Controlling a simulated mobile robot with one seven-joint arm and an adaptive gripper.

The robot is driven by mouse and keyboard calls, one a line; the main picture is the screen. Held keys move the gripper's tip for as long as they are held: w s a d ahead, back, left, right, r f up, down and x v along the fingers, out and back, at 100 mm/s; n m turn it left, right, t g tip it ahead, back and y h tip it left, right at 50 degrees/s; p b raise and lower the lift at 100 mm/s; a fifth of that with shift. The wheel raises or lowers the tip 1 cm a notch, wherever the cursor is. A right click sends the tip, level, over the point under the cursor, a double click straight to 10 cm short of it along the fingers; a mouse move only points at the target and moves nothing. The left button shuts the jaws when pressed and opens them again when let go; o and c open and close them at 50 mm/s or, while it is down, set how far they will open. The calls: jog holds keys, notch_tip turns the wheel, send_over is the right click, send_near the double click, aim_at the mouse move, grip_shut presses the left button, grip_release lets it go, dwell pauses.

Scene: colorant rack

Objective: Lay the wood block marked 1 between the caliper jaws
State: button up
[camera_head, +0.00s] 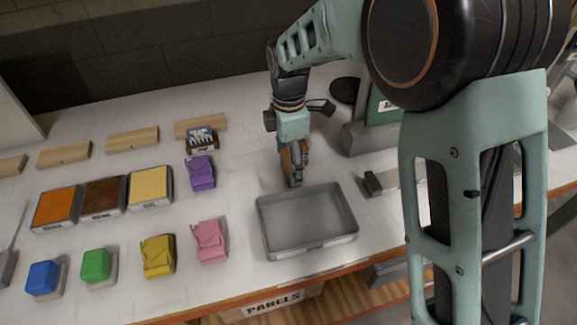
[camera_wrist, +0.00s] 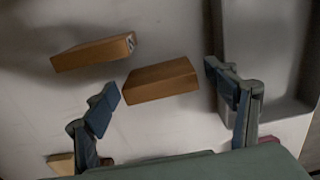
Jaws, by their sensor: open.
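My gripper (camera_head: 294,178) points down just behind the grey tray, with its fingers open. In the wrist view my gripper (camera_wrist: 162,82) has its two blue fingers apart. A brown wood block (camera_wrist: 160,82) lies between the fingertips there, with a visible gap to the left finger and a smaller one to the right. A second wood block (camera_wrist: 92,54) lies up and left of it, with a dark mark on its end that I cannot read for sure. No 1 is legible on either. A grey bar with a dark end (camera_head: 395,181), right of the tray, may be the caliper; its jaws are unclear.
The empty grey tray (camera_head: 305,252) stands close in front of my gripper; its wall (camera_wrist: 222,50) shows at right in the wrist view. A purple item (camera_head: 201,173), pink item (camera_head: 209,241) and several colour blocks stand to the left. My arm covers the right side.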

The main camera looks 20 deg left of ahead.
jog(key=shift+c, duration=0.4)
jog(key=shift+r, duration=0.1)
jog(key=c, duration=1.3)
jog(key=shift+r, duration=0.65)
jog(key=s+d+r, duration=0.1)
jog(key=d+r, duration=0.3)
jog(key=s+d+r+b, duration=0.1)
jog(key=d+r, duration=0.2)
jog(key=d, duration=0.2)
jog(key=s+d+r, duration=0.2)
jog(key=d+r, duration=0.2)
jog(key=shift+d+r, duration=0.25)
jog(key=shift+r, duration=0.1)
